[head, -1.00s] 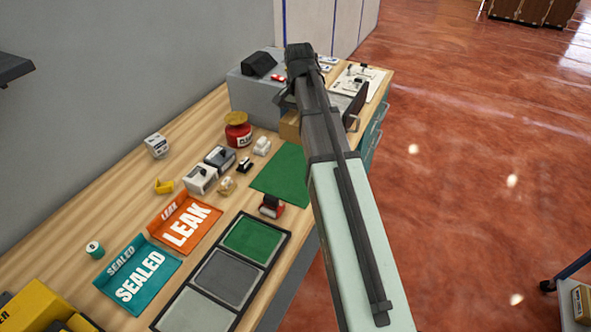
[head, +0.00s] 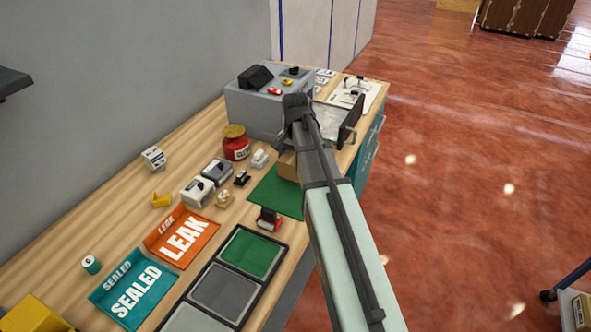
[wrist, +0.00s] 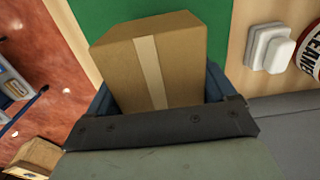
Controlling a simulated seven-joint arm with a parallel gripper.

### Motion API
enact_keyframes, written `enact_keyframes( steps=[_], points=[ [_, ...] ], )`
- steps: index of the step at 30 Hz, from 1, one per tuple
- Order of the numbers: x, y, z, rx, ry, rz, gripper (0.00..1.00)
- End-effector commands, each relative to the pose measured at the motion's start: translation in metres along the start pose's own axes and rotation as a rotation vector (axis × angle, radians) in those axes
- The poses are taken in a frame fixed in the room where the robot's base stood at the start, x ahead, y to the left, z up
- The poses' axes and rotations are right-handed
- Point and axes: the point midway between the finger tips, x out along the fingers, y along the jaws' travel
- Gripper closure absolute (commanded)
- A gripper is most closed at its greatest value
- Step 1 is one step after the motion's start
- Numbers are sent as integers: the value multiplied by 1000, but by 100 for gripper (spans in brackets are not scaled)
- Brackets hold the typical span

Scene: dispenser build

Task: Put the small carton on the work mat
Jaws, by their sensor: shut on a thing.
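The small carton (head: 287,166) is a brown box with a pale tape strip. In the head view it shows at the far right part of the green work mat (head: 268,195), partly hidden by my arm. In the wrist view the carton (wrist: 180,62) sits between the dark blue fingers of my gripper (wrist: 160,90), which is shut on it. The mat (wrist: 122,22) shows behind the carton there. I cannot tell whether the carton touches the mat.
A red jar (head: 236,148), a white dispenser (head: 260,159) and a red-and-black stamp (head: 268,220) stand near the mat. A grey machine (head: 258,108) with an open drawer is behind. Orange (head: 184,238) and teal (head: 133,290) trays lie at the front left.

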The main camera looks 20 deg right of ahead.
Motion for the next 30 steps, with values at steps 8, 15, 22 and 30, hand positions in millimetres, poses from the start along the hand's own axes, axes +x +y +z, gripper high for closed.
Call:
enact_keyframes(
  steps=[8,15,22,30],
  points=[
    [25,0,0,0,-1,1,56],
    [37,0,0,0,0,0,56],
    [38,0,0,0,0,0,56],
    [39,0,0,0,0,0,0]
  ],
)
